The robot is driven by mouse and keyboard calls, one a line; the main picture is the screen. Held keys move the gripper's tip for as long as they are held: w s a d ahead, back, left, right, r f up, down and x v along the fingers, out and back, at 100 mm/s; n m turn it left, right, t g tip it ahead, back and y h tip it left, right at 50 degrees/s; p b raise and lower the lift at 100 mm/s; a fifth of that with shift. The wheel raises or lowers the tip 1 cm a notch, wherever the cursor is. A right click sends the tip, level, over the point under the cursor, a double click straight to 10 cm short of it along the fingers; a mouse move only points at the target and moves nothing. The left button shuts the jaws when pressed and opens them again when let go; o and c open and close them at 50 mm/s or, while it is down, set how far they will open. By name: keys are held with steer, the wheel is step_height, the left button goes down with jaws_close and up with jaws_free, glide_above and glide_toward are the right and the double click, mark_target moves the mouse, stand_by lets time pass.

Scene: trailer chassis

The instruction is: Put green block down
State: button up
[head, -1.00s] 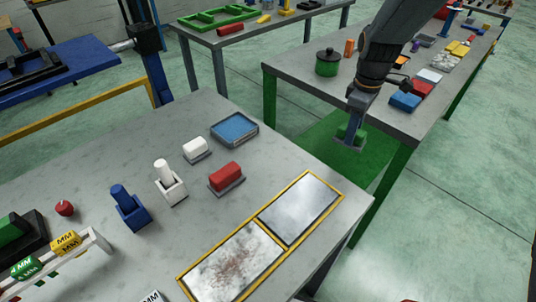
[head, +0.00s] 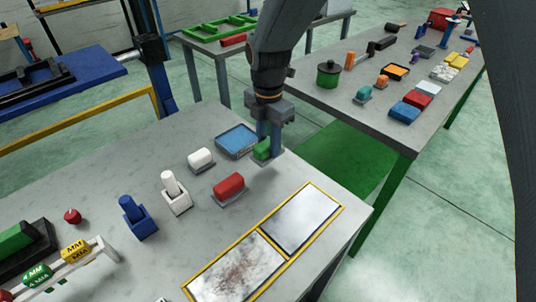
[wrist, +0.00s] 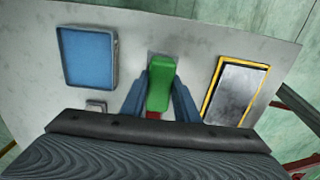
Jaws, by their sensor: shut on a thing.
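The green block (head: 262,149) is between the fingers of my gripper (head: 269,143), near the far right part of the grey table (head: 308,166). In the wrist view the green block (wrist: 160,85) is clasped between the two blue-grey fingers of my gripper (wrist: 159,95). A grey patch, perhaps a small plate, shows just beyond the block in that view. I cannot tell whether the block touches the surface below it.
A blue tray (head: 237,140) lies left of the block. A red block (head: 228,185) and a white block (head: 201,158) sit on small plates nearby. Yellow-framed panels (head: 300,217) lie to the front right. A second table (head: 357,110) stands behind.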

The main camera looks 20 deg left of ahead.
mark_target(268, 155)
steer(key=shift+f+p, duration=0.7)
steer(key=shift+f, duration=1.7)
steer(key=shift+f, duration=0.15)
steer(key=o, duration=1.1)
step_height(268, 155, up, 12)
steer(key=b, duration=0.4)
steer(key=s+d+f+m+t, duration=0.1)
steer(key=d+f+m, duration=0.2)
steer(key=d+m, duration=2.1)
steer(key=s+d+f+m, duration=0.1)
steer(key=s+d+m, duration=0.2)
steer(key=d, duration=0.4)
steer(key=s+d+m, duration=0.3)
steer(key=s+d, duration=0.1)
steer(key=d, duration=0.2)
steer(key=shift+s+d+f+m, duration=0.15)
steer(key=shift+d+f+m, duration=0.15)
steer(key=shift+d+f, duration=0.1)
